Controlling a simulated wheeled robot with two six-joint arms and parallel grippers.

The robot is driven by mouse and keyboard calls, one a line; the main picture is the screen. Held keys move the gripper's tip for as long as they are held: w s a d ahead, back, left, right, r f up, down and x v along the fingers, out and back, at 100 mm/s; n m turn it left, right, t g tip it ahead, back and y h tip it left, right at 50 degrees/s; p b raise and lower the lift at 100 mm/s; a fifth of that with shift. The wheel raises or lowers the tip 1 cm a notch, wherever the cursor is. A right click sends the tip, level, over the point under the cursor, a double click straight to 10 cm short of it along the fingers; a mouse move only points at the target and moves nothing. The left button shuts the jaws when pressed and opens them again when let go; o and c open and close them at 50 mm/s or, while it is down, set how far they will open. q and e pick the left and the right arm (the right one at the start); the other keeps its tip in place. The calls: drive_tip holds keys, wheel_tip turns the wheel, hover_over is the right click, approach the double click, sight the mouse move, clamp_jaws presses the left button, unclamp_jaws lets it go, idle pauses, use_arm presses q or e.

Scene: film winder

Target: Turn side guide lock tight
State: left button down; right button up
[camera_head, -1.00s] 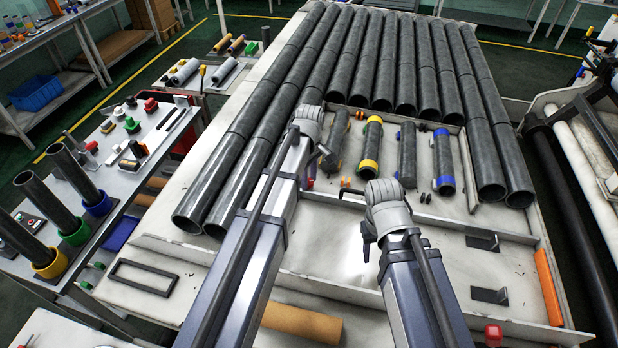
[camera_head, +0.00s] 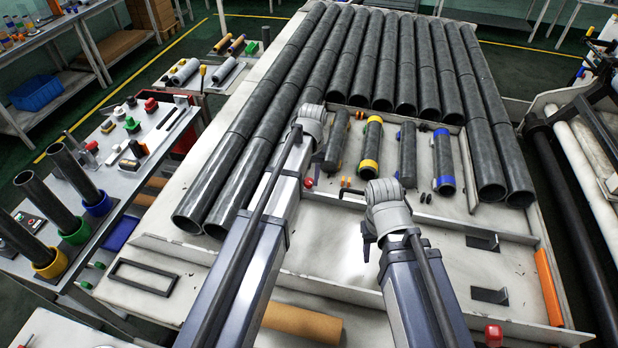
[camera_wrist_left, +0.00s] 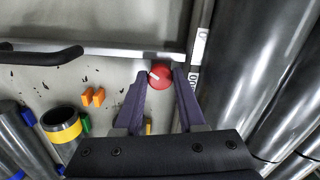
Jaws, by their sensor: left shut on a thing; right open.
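The side guide lock looks to be the small red round knob (camera_wrist_left: 159,77) with a white mark on its face, in the left wrist view. It sits beside a pale metal rail. My left gripper (camera_wrist_left: 157,82) has its two purple fingers on either side of the knob and is shut on it. In the head view a bit of the red knob (camera_head: 309,182) shows beside my left wrist; the left gripper's fingertips are mostly hidden there. My right gripper (camera_head: 367,240) is open and empty above the pale tray; its fingers show only small and dark.
Short dark rolls with yellow bands (camera_head: 369,160) and blue bands (camera_head: 444,165) lie beyond the grippers. Orange tabs (camera_wrist_left: 93,97) stand near the knob. Long dark tubes (camera_head: 250,140) run along the left. A black handle (camera_wrist_left: 45,55) shows in the left wrist view. The front tray floor (camera_head: 340,235) is clear.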

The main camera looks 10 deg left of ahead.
use_arm(q)
drive_tip(key=m, duration=0.5)
drive_tip(key=shift+m, duration=0.3)
idle(0.4)
drive_tip(key=c, duration=0.5)
unclamp_jaws()
